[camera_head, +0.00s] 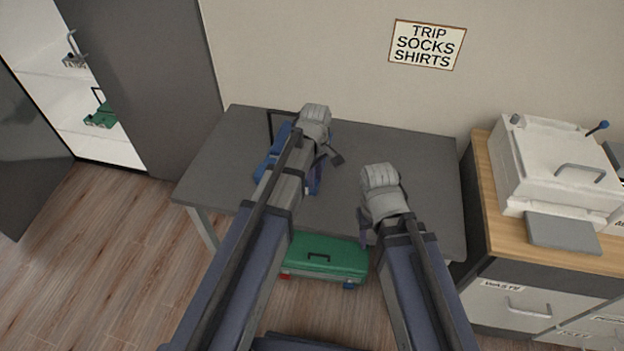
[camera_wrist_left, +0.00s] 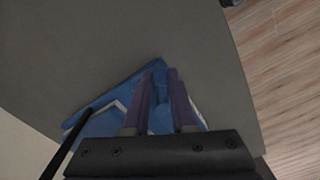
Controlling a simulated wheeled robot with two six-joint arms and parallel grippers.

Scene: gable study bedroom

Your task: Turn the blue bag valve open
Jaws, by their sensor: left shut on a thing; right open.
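The blue bag (camera_head: 264,167) lies on the grey table (camera_head: 215,170), mostly hidden under my left arm in the head view. In the left wrist view the blue bag (camera_wrist_left: 105,98) lies on the table between and around the fingers. My left gripper (camera_wrist_left: 160,98) has its two purple fingers close together, shut on the blue bag valve; the valve itself is largely hidden by the fingers. In the head view my left gripper (camera_head: 318,150) is over the bag. My right gripper (camera_head: 364,232) is open and empty over the table's right part, apart from the bag.
A green case (camera_head: 325,256) is on the floor under the table's front edge. A wooden-topped cabinet (camera_head: 487,185) with a white box (camera_head: 550,150) stands at right. An open cupboard (camera_head: 95,145) is at left. The table's right side is clear.

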